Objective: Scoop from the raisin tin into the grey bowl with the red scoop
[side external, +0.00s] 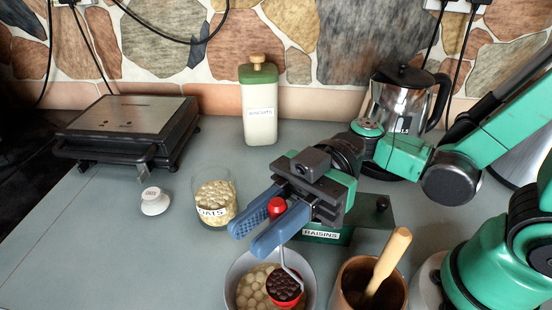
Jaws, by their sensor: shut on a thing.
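My gripper (247,241) has two blue fingers shut on the red scoop's handle, with the red knob (277,206) showing between them. A thin bent metal rod runs down to the scoop's red cup (285,304). The cup is filled with dark raisins (284,285) and appears over the right part of the grey bowl (237,267); I cannot tell its exact height. The bowl holds pale round pieces (252,285). The green raisin tin (335,236), labelled RAISINS, stands behind the bowl, partly hidden by my gripper; its inside is not visible.
A brown pot (345,295) with a wooden pestle (391,256) stands right of the bowl. A glass oats jar (215,200), white knobbed lid (154,201), biscuit canister (259,110), black grill (125,130) and steel kettle (396,100) stand behind. The counter's left front is clear.

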